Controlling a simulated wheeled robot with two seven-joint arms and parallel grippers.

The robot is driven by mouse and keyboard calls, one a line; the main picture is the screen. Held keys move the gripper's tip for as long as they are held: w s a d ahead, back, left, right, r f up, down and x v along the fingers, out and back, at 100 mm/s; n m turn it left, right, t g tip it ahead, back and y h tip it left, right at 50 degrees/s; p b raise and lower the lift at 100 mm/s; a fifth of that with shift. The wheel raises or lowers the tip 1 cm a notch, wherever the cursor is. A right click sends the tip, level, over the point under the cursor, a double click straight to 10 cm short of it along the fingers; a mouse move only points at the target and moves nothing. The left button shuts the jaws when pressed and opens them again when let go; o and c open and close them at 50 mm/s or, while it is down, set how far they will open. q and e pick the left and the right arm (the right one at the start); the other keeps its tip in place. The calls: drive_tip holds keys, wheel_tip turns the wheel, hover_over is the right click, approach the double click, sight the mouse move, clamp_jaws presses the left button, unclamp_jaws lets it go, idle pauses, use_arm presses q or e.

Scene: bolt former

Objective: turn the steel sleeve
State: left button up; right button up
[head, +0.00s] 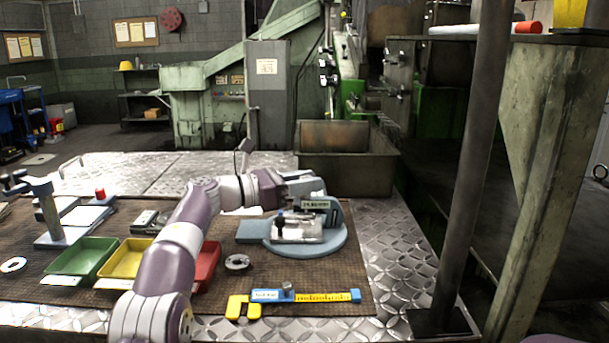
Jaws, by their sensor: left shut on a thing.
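My left gripper (290,197) is above the blue-grey round gauge stand (335,240), its arm reaching in from the lower left. It is shut on a small piece that I take for the steel sleeve. The fingers and most of that piece are too small and hidden to make out. The stand has a pale block on top, a small dark upright part (280,224) and a display with digits (316,204). My right gripper is out of view.
Green (85,257), yellow (125,258) and red (208,266) trays stand left of the stand. A grey ring (237,262) and a yellow-and-blue caliper (292,297) lie in front. A metal bin (347,172) is behind. A dark post (472,170) rises at right.

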use_arm(q)
drive_tip(key=shift+d+f, duration=0.1)
drive_tip(key=shift+f, duration=0.25)
drive_tip(key=o, duration=0.9)
drive_tip(key=shift+d, duration=0.1)
drive_tip(key=shift+o, duration=0.2)
drive_tip(key=shift+w+d, duration=0.1)
drive_tip(key=shift+w, duration=0.05)
drive_tip(key=b+v, duration=0.1)
drive_tip(key=v, duration=1.2)
drive_tip(key=shift+r+b, duration=0.1)
drive_tip(key=shift+b, duration=0.25)
drive_tip(key=shift+d, duration=0.1)
